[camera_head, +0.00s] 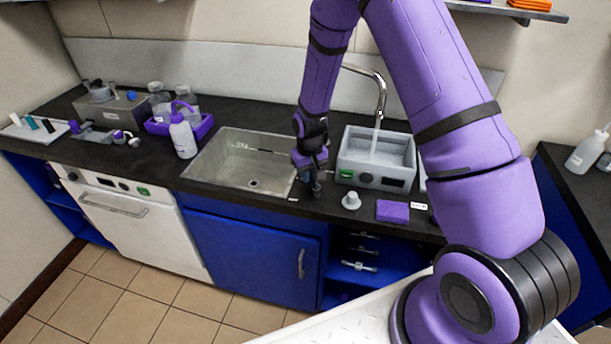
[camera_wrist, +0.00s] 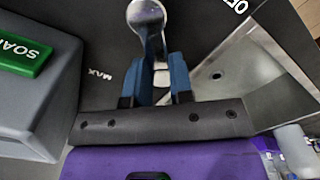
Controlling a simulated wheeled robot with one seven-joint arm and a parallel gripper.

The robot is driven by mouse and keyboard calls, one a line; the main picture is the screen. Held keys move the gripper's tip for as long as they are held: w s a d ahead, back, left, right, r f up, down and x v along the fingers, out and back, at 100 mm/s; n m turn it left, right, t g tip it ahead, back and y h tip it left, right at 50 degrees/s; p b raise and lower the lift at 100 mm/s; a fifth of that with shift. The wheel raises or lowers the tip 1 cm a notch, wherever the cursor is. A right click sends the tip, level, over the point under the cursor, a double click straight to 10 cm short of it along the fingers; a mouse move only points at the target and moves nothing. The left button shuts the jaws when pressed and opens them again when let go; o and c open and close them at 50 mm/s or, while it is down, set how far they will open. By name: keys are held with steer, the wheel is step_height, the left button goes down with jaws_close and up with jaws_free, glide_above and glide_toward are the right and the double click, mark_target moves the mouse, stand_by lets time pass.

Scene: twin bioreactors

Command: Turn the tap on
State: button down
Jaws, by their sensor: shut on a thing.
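The tap's silver lever (camera_wrist: 148,22) shows at the top of the wrist view. My gripper (camera_wrist: 162,78) has its blue fingers on either side of the lever's lower part and is shut on it. The lever lies between the MAX mark (camera_wrist: 100,74) on the left and the OFF mark (camera_wrist: 237,5) on the right. In the head view my gripper (camera_head: 314,184) is at the counter between the sink and the grey bath, and it mostly hides the lever. The curved tap spout (camera_head: 380,88) hangs over the bath, with a pale stream (camera_head: 376,140) below it.
The grey bath (camera_head: 399,182) stands right of my gripper; its green SOAK label (camera_wrist: 22,53) is close in the wrist view. The empty sink (camera_head: 240,150) is to the left. A small white knob-like object (camera_head: 351,200) and a purple block (camera_head: 393,211) lie near the front edge.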

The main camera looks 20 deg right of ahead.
steer(key=d+m, duration=0.1)
steer(key=m, duration=0.1)
steer(key=d+m, duration=0.1)
steer(key=m, duration=0.2)
steer(key=shift+s+d+m, duration=0.15)
steer(key=shift+s+m, duration=0.05)
steer(key=shift+m, duration=0.1)
stand_by(0.4)
steer(key=c, duration=1)
jaws_free()
steer(key=shift+r, duration=0.1)
step_height(320, 180, up, 11)
steer(key=shift+f, duration=0.2)
